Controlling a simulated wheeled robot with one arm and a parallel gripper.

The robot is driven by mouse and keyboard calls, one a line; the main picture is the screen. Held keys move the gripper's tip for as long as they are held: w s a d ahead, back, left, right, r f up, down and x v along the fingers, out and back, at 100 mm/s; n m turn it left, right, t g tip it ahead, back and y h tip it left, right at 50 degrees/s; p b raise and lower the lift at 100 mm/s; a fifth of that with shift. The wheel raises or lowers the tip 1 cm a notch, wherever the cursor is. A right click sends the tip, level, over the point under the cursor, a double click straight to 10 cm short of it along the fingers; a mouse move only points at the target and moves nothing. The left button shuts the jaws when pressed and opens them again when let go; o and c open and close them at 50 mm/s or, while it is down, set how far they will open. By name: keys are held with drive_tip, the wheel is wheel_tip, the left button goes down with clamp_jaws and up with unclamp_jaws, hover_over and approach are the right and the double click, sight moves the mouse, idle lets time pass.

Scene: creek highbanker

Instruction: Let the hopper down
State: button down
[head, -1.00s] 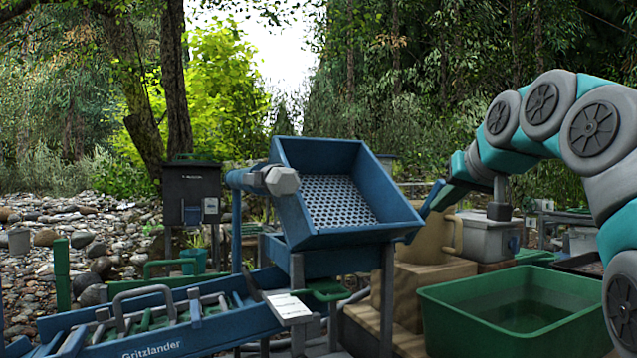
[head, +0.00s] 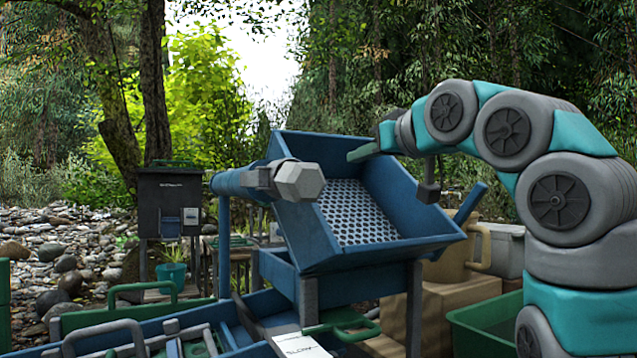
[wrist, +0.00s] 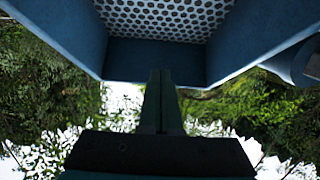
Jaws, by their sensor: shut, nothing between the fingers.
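The hopper (head: 405,190) is a blue open box with a perforated grey plate (head: 355,212). It is tilted up on its frame, its open side facing me. My gripper (head: 362,152) reaches in from the right at the hopper's upper rim, its fingers together and empty. In the wrist view my gripper's shut fingers (wrist: 161,78) overlap the edge of the hopper (wrist: 140,57), with the perforated plate (wrist: 160,15) beyond. I cannot tell whether the fingertips touch the hopper.
A blue bar with a grey hexagonal end (head: 300,181) sticks out left of the hopper. Below is the blue sluice (head: 185,318) with green handles. A tan jug (head: 455,262) and a green tub (head: 470,335) stand at the right, near my arm.

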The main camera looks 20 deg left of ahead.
drive_tip(key=p, duration=0.2)
hover_over(326, 200)
drive_tip(key=v, duration=0.4)
drive_tip(key=f, duration=0.1)
drive_tip(key=shift+w+a+f, duration=0.5)
drive_tip(key=shift+w+a, duration=0.05)
drive_tip(key=shift+a, duration=0.05)
drive_tip(key=shift+w+a+f, duration=0.35)
drive_tip(key=shift+a+f, duration=0.05)
drive_tip(key=shift+f, duration=0.3)
drive_tip(key=shift+w+a+f, duration=0.4)
drive_tip(key=shift+f, duration=0.3)
drive_tip(key=shift+a, duration=0.1)
